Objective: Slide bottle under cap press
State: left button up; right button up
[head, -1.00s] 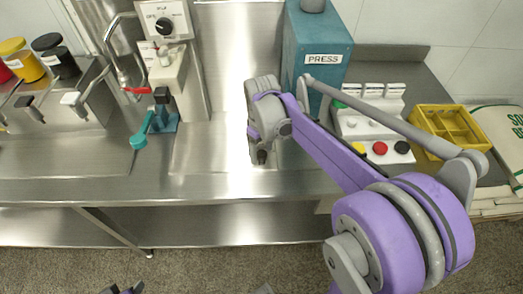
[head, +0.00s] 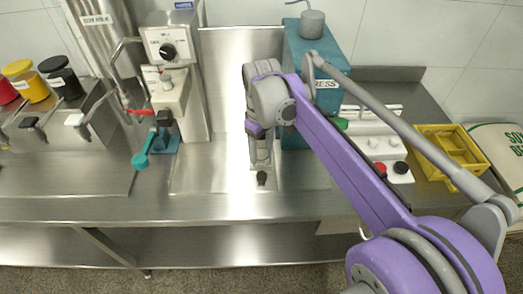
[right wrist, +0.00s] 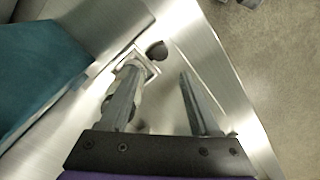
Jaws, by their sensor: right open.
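The cap press (head: 310,100) is a teal box with a "PRESS" label and a grey cylinder on top, at the back of the steel counter. My right gripper (head: 262,172) points down over the counter, in front and left of the press. In the right wrist view its two fingers (right wrist: 158,84) are apart, with nothing clearly held between them. A small dark round knob (right wrist: 157,50) and a square metal frame (right wrist: 150,68) show just beyond the fingertips. I cannot make out a bottle for certain; my gripper and arm cover part of the press front. My left gripper is out of view.
A white button panel (head: 385,150) and a yellow divided crate (head: 450,150) stand right of the press. The front counter strip (head: 200,207) is clear.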

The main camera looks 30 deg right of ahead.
aim_at(262, 175)
jog(key=n+p, duration=0.1)
jog(key=p, duration=0.1)
jog(key=n+p, duration=0.2)
jog(key=p, duration=0.1)
jog(key=shift+w+a+r, duration=0.1)
jog(key=shift+r, duration=0.25)
jog(key=shift+c, duration=0.3)
jog(key=shift+n, duration=0.3)
notch_tip(262, 175, down, 11)
jog(key=shift+r+b, duration=0.2)
jog(key=shift+b, duration=0.1)
jog(key=shift+f, duration=0.45)
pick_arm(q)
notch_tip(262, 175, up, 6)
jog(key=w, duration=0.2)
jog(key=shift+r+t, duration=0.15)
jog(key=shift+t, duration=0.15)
pick_arm(e)
grip_shut()
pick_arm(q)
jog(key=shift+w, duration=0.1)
